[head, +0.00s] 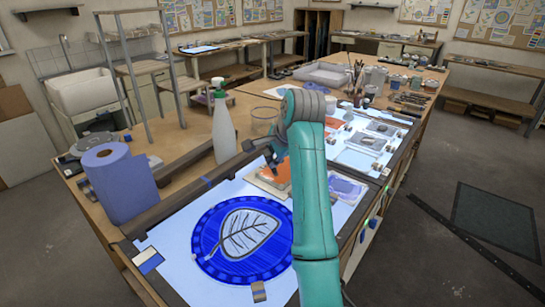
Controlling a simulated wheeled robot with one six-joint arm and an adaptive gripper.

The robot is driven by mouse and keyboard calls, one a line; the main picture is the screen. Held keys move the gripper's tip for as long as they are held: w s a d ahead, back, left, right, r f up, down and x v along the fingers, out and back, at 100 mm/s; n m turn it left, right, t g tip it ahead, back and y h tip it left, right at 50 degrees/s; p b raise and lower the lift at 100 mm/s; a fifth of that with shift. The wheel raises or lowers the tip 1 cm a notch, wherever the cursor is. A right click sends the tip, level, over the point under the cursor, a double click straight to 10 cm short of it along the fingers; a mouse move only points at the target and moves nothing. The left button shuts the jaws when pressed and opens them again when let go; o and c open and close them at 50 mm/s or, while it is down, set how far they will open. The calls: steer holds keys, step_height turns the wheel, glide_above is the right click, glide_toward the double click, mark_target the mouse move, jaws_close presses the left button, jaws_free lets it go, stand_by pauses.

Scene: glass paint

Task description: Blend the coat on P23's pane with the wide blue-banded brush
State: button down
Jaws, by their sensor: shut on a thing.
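A round blue glass pane (211,227) with a pale leaf design lies on the lit table panel (172,232) in the foreground. I cannot read any label naming it P23. Its right edge is partly behind my teal arm. My gripper (268,160) is the dark part left of the arm's bend, above the table and beyond the pane. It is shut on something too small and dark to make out. I cannot pick out the wide blue-banded brush for certain. Several brushes stand upright in a holder (356,78) farther back.
A blue paper roll (117,183) and a spray bottle (223,130) stand left of the panel. Orange (282,172) and purple (345,188) sheets lie beyond the pane. A second lit panel (352,160) holds small items. The floor at right is mostly open.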

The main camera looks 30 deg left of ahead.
steer(key=shift+f, duration=0.4)
stand_by(0.7)
steer(key=shift+w, duration=0.1)
steer(key=w+d, duration=0.1)
steer(key=w, duration=1.1)
stand_by(1.4)
steer(key=shift+r, duration=0.1)
steer(key=shift+w+a+r, duration=0.1)
steer(key=shift+a+r, duration=0.05)
steer(key=shift+a, duration=0.65)
steer(key=shift+a+r, duration=0.2)
steer(key=shift+a, duration=0.55)
steer(key=shift+w+a+r, duration=0.1)
steer(key=shift+a+r, duration=0.05)
steer(key=shift+a, duration=0.65)
steer(key=shift+f, duration=0.1)
